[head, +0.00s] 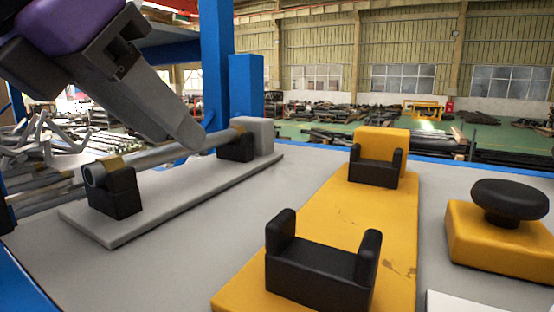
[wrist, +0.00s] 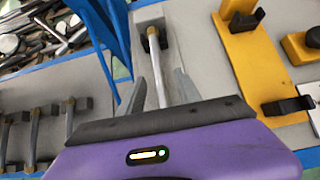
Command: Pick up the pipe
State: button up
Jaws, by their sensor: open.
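The pipe (head: 150,158) is a grey tube with brass-coloured ends. In the head view it lies across two black cradles on a grey stand (head: 110,237) at the left of the table. My gripper (head: 192,140) comes down from the upper left, its grey finger over the pipe's far half. In the wrist view the pipe (wrist: 157,85) runs between the two spread fingers of my gripper (wrist: 157,90), with gaps on both sides. The jaws are open. The near end of the pipe is hidden by the gripper body in the wrist view.
A yellow stand (head: 395,225) with two empty black cradles stands right of the grey one. A yellow block with a black knob (head: 510,200) is at the far right. Blue posts (head: 217,60) rise behind the grey stand. Bare table lies between the stands.

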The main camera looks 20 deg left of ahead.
jog(key=shift+x, duration=0.9)
grip_shut()
jog(key=shift+r, duration=0.1)
dwell(0.6)
